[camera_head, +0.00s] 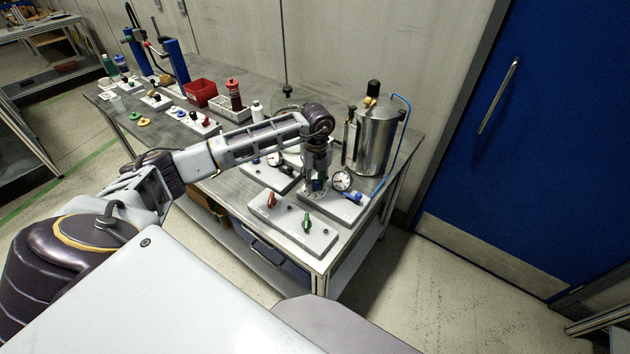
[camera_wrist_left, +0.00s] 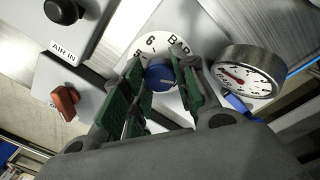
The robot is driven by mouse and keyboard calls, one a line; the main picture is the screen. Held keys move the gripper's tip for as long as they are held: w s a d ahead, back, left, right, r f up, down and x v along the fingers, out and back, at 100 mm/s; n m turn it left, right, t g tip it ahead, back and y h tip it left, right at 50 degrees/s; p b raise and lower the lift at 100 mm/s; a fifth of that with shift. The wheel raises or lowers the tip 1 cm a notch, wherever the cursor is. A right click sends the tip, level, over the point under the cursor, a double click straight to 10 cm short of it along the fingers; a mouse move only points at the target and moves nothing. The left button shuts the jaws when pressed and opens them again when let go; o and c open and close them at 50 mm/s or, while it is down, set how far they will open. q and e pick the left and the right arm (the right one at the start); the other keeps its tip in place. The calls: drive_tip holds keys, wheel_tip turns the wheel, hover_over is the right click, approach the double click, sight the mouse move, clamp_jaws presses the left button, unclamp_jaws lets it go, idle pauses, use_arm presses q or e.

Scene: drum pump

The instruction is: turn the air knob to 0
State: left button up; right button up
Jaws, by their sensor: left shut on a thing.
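The air knob is a blue knob on a white round dial with numbers and "BAR". It shows in the left wrist view (camera_wrist_left: 160,77), between my left gripper's green-lined fingers. My left gripper (camera_wrist_left: 150,88) is shut on the knob. In the head view my left gripper (camera_head: 318,180) points down over the plate at the table's near right corner, and hides most of the knob. A pressure gauge (camera_head: 341,180) stands just right of it; its white face and red needle show in the left wrist view (camera_wrist_left: 246,80). My right gripper is not in view.
A control plate with an orange-red lever (camera_head: 271,200) and a green lever (camera_head: 307,223) lies in front of the gripper. A tall steel vessel (camera_head: 374,137) with a blue hose stands behind right.

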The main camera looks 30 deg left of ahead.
sight(316, 182)
use_arm(q)
drive_tip(key=o, duration=1.1)
drive_tip(key=shift+c, duration=0.2)
drive_tip(key=shift+r, duration=0.7)
wheel_tip(316, 182, up, 11)
drive_tip(key=shift+w+f, duration=0.15)
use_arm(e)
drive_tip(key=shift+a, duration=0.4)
use_arm(q)
drive_tip(key=shift+d, duration=0.1)
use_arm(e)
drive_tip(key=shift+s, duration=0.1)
